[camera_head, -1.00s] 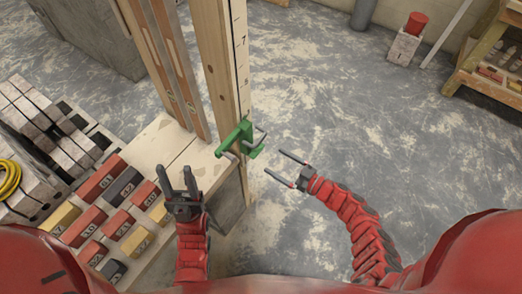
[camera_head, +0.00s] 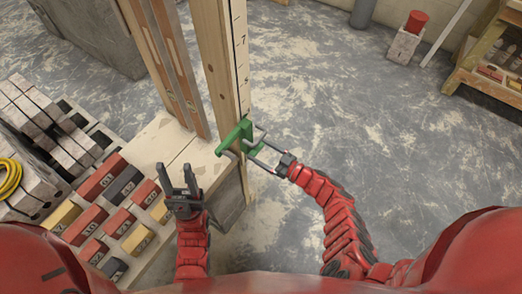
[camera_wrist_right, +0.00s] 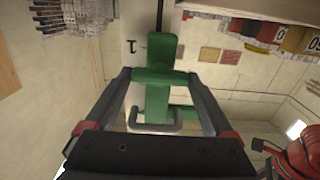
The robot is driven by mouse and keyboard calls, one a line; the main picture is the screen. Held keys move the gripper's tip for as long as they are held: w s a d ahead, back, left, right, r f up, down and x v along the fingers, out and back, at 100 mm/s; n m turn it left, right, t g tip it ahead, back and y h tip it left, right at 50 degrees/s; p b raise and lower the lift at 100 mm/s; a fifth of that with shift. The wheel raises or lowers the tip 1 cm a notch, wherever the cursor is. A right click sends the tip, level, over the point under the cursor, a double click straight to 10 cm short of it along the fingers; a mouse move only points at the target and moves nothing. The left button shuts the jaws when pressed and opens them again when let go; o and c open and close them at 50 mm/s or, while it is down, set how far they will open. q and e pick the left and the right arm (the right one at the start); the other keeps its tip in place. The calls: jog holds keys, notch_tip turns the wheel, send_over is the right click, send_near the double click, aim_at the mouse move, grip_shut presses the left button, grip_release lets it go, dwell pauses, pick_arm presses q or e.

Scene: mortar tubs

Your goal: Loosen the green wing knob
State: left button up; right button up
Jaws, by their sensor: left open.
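My right gripper (camera_head: 259,148) reaches the green piece from the right. My left gripper (camera_head: 178,178) is open and empty, pointing up over the pale board, left of the post.
The wooden post (camera_head: 217,60) carries a black-marked scale. Coloured numbered blocks (camera_head: 103,180) lie at the lower left, with grey blocks (camera_head: 40,120) and a yellow coil (camera_head: 9,178) beyond.

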jog(key=c, duration=0.5)
jog(key=n+b, duration=0.9)
jog(key=b, duration=0.1)
jog(key=n+b, duration=0.9)
jog(key=b, duration=0.1)
jog(key=shift+s+f, duration=0.15)
jog(key=shift+f, duration=0.05)
jog(key=shift+r, duration=0.1)
